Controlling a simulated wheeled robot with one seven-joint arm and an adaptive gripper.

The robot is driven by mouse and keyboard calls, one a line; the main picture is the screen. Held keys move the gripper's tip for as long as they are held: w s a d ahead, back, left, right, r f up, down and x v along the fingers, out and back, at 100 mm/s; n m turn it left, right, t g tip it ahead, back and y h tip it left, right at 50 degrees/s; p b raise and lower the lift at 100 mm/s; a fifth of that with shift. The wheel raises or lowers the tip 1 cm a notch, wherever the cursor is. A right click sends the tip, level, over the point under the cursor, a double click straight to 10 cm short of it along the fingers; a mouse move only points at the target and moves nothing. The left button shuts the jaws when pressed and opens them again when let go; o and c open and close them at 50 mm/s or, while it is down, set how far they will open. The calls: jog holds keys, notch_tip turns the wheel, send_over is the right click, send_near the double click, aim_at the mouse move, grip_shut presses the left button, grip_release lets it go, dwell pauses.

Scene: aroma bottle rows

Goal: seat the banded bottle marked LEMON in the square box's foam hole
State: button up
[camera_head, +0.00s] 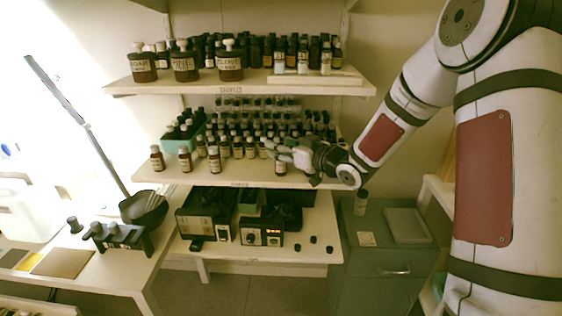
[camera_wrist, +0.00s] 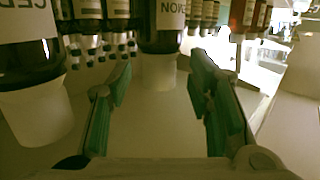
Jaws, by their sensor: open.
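My gripper (camera_head: 283,151) is at the front of the middle shelf. In the wrist view its green-padded fingers (camera_wrist: 162,80) are open, one on each side of the white cap of a dark bottle (camera_wrist: 160,40). Its partly visible label, upside down here, appears to read LEMON. The fingers look apart from the cap. In the head view a dark bottle (camera_head: 280,167) stands at the gripper, partly hidden by it. I cannot make out a band. A pale square tray or box (camera_head: 408,225) sits on the green cabinet; no foam hole can be made out.
A large bottle (camera_wrist: 30,65) stands close to the left finger in the wrist view. Rows of bottles (camera_head: 238,149) fill the middle shelf behind. The upper shelf (camera_head: 150,86) hangs above. A bottle (camera_head: 361,203) and a card (camera_head: 367,239) are on the cabinet.

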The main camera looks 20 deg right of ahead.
jog(key=shift+w+a, duration=0.15)
jog(key=shift+w, duration=0.15)
grip_shut()
